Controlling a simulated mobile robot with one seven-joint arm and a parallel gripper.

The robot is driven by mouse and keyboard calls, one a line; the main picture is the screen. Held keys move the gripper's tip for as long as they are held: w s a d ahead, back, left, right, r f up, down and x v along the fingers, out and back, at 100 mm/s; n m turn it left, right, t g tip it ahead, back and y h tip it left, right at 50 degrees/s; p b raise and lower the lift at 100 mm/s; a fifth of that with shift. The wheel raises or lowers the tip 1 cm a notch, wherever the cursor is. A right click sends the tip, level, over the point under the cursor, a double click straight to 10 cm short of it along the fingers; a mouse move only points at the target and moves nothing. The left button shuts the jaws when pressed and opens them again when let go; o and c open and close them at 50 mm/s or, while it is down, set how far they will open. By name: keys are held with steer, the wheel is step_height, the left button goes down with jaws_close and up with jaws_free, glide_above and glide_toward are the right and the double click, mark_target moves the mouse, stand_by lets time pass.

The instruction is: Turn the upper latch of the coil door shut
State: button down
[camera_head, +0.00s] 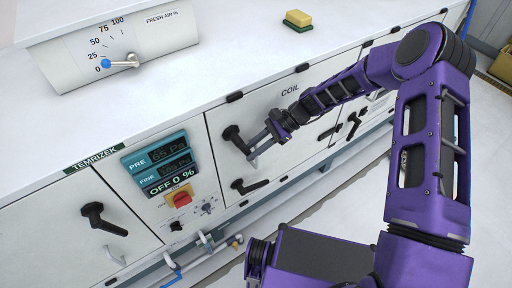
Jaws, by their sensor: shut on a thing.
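The coil door (290,165) is a white panel marked COIL, standing closed in the cabinet front as far as I can see. Its upper latch (234,138) is a black lever at the door's left edge, slanting down and to the right from its hub. My gripper (254,150) reaches in from the right, its grey fingers shut on the free end of this lever. The fingers partly hide the lever's tip. The lower latch (248,186), a similar black lever, sits below and lies nearly level, pointing right.
A control panel (163,165) with displays and a red switch (180,199) is left of the door. Another black handle (103,218) is on the left panel. My purple arm covers much of the right side. A sponge (298,18) lies on the cabinet top. Pipes (212,246) run low in front.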

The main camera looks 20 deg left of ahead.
steer(key=shift+s+a+f+g+y+b, duration=0.4)
steer(key=shift+g+y+b, duration=0.1)
steer(key=shift+g+y, duration=0.15)
steer(key=shift+s, duration=0.1)
steer(key=c, duration=0.7)
jaws_free()
steer(key=shift+r, duration=0.1)
steer(key=v, duration=1.7)
steer(key=shift+w+d+p, duration=0.15)
steer(key=shift+w+p, duration=0.05)
steer(key=shift+p, duration=0.2)
